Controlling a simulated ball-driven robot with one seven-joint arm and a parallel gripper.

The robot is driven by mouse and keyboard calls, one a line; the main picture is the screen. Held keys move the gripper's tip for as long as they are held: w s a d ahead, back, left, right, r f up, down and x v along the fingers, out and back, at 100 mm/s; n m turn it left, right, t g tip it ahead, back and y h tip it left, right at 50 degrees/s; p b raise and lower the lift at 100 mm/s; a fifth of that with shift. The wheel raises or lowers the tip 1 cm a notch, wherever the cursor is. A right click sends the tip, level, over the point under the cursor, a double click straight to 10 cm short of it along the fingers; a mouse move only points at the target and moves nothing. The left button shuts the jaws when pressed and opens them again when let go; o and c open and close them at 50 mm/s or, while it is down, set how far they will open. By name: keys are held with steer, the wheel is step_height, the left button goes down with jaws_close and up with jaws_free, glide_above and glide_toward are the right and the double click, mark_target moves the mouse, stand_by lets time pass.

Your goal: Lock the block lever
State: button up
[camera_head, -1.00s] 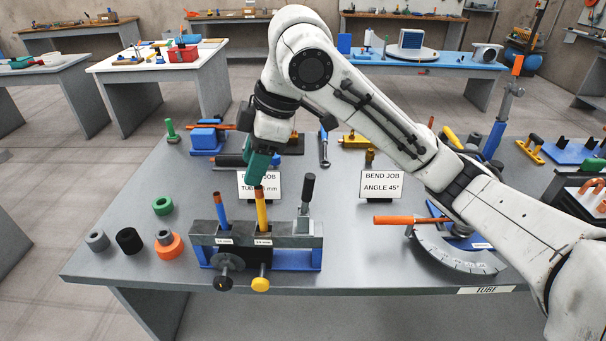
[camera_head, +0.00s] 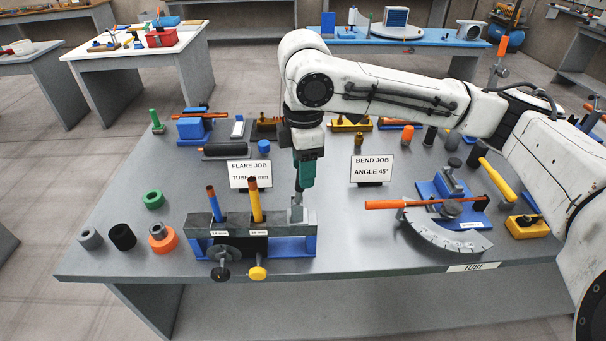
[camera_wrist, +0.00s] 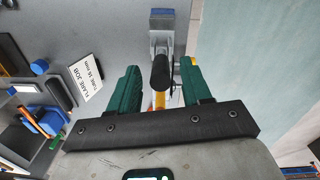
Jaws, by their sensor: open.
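My gripper (camera_head: 303,184), with green fingers, is open and directly over the lever. In the wrist view the lever's black handle (camera_wrist: 161,72) shows between the two open fingers (camera_wrist: 160,80). I cannot tell whether either finger touches it.
A FLARE JOB sign (camera_head: 249,174) stands behind the block, and a BEND JOB sign (camera_head: 371,169) stands right of my gripper. Several rings and sleeves, one green (camera_head: 153,200), lie to the left.

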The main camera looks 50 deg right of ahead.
steer(key=shift+f, duration=1.5)
jaws_close()
